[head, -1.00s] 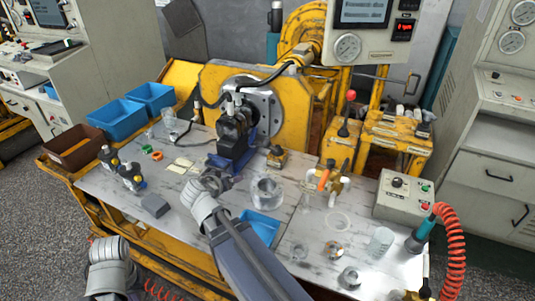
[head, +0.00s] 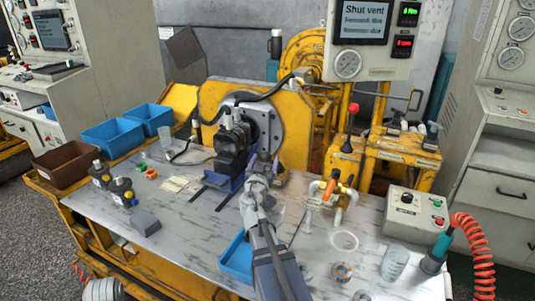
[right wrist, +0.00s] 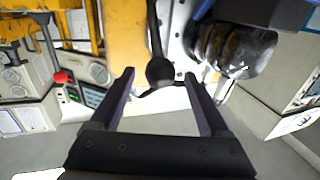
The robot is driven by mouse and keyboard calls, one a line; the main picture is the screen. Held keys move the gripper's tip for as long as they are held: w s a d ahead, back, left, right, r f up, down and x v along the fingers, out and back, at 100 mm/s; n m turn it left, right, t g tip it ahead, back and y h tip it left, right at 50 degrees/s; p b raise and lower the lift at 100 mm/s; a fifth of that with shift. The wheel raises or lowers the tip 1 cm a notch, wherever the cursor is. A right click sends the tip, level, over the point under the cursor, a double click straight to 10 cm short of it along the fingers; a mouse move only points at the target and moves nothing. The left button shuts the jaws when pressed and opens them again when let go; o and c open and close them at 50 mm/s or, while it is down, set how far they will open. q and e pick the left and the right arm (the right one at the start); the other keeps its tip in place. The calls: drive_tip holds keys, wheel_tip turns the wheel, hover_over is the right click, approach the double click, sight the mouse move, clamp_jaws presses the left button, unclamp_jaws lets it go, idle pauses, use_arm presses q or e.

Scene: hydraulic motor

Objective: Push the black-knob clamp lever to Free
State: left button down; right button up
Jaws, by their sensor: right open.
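In the right wrist view a round black knob (right wrist: 160,73) on a dark rod sits between the fingertips of my right gripper (right wrist: 159,78). The fingers are apart, one on each side of it; I cannot tell whether either touches. In the head view my right gripper (head: 263,162) is just right of the black motor (head: 232,138), in front of the yellow fixture (head: 292,135). The lever is not clearly visible there, and I cannot read its Free mark. The motor's dark body also shows in the right wrist view (right wrist: 235,50). My left gripper is out of view.
A red-knobbed lever (head: 354,108) stands to the right. Blue bins (head: 112,137) and a brown bin (head: 66,163) line the bench's left end. A blue tray (head: 236,262) lies beside my right arm. A control box (head: 415,212) and glassware occupy the right side.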

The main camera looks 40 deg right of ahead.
drive_tip(key=x, duration=0.6)
clamp_jaws()
idle(0.5)
idle(0.3)
